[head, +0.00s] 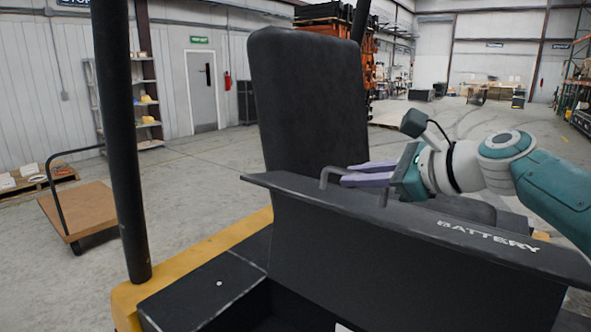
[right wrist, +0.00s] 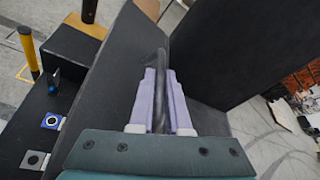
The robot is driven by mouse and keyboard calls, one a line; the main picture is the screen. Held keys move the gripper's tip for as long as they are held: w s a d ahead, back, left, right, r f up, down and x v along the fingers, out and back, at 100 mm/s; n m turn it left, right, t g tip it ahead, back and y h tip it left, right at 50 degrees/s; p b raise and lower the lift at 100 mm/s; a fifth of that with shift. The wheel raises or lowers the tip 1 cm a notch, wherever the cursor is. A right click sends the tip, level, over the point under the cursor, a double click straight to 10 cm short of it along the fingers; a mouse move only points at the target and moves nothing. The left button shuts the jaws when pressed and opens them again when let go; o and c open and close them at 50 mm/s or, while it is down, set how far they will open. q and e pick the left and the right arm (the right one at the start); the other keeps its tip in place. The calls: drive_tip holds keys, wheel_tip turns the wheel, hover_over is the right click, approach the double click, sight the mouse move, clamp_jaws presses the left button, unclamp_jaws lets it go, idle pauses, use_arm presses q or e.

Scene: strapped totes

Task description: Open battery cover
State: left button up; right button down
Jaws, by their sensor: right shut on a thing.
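The battery cover (head: 400,255) is a dark panel with "BATTERY" in white letters along its upper part. It stands raised and tilted, and a dark opening (head: 290,308) shows below it. A grey bar handle (head: 328,174) sticks up from its upper edge. My right gripper (head: 358,176) comes in from the right, its purple fingers closed on the handle. In the right wrist view the fingers (right wrist: 158,100) close around the dark bar, which is partly hidden between them. My left gripper is not in view.
The black seat back (head: 308,95) stands close behind the cover. A black post (head: 122,140) rises at the left from the yellow truck body (head: 200,258). A flat cart (head: 85,212) stands on the floor at the left. Open floor lies beyond.

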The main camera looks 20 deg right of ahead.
idle(0.3)
drive_tip(key=c, duration=0.9)
unclamp_jaws()
drive_tip(key=shift+s, duration=0.1)
drive_tip(key=shift+s+d+r, duration=0.1)
drive_tip(key=shift+s+d, duration=0.05)
drive_tip(key=shift+s, duration=0.15)
wheel_tip(320, 180, up, 3)
hover_over(409, 217)
drive_tip(key=w, duration=0.1)
drive_tip(key=shift+s+d+r, duration=0.1)
drive_tip(key=shift+s, duration=0.25)
